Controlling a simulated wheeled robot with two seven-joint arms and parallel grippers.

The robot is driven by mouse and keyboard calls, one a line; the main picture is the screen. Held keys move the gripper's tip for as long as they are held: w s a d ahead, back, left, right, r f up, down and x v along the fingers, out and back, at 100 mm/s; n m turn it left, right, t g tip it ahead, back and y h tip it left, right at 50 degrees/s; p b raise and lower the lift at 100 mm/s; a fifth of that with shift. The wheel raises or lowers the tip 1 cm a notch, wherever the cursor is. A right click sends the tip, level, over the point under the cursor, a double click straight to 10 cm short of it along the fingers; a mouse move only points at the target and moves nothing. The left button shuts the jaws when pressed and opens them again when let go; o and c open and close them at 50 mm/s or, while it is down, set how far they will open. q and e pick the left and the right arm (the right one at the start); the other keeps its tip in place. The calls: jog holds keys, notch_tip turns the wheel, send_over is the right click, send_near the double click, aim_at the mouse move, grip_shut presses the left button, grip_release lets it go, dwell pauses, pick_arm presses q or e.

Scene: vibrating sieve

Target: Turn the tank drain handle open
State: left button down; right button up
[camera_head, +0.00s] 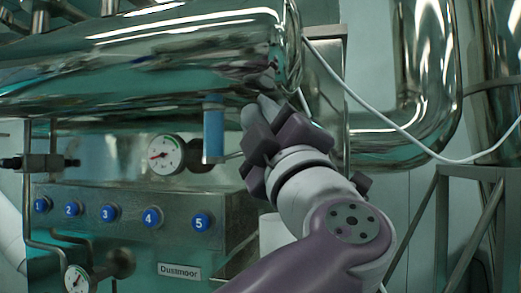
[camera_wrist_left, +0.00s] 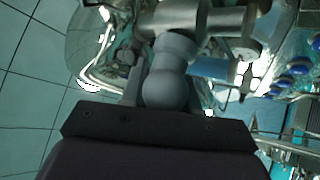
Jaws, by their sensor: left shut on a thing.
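The tank drain handle (camera_wrist_left: 168,85) shows in the left wrist view as a grey lever with a rounded end, just ahead of the dark gripper body. My left gripper (camera_wrist_left: 164,92) is shut on this handle, with a finger on either side of it. In the head view my left gripper (camera_head: 262,112) is at the underside of the shiny tank (camera_head: 140,65), near its right end. There the gripper and arm hide most of the handle, so its exact angle is hard to tell. My right gripper is not in view.
A blue cylinder (camera_head: 213,130) hangs just left of the gripper, near a round gauge (camera_head: 165,155). A control panel (camera_head: 125,230) with several numbered blue buttons is below. A white cable (camera_head: 385,118) and thick shiny pipe (camera_head: 400,145) lie to the right.

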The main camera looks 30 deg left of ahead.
pick_arm(q)
jog(key=m+t+h+b, duration=0.1)
jog(key=m+t+h, duration=0.1)
jog(key=m+t, duration=0.1)
jog(key=m+t+h+b, duration=0.2)
jog(key=m+t+h, duration=0.1)
jog(key=m, duration=0.2)
jog(key=m+t+h+b, duration=0.1)
jog(key=m+t+h, duration=0.2)
jog(key=m, duration=0.2)
jog(key=shift+d+f+b, duration=0.15)
jog(key=shift+d+b, duration=0.1)
jog(key=shift+b, duration=0.1)
jog(key=m+t+h+b, duration=0.1)
jog(key=m+h+b, duration=0.1)
jog(key=m+h, duration=0.1)
jog(key=m+h+b, duration=0.2)
jog(key=m+h, duration=0.1)
jog(key=m+t+h+b, duration=0.1)
jog(key=m+h+b, duration=0.1)
jog(key=m+h, duration=0.1)
jog(key=shift+w+d+r+t+h, duration=0.2)
jog(key=shift+d+t+h, duration=0.1)
jog(key=shift+h, duration=0.1)
jog(key=shift+w+m+h+b, duration=0.1)
jog(key=shift+m+h+b, duration=0.4)
jog(key=shift+m+b, duration=0.25)
jog(key=c, duration=1)
grip_release()
jog(key=shift+o, duration=0.2)
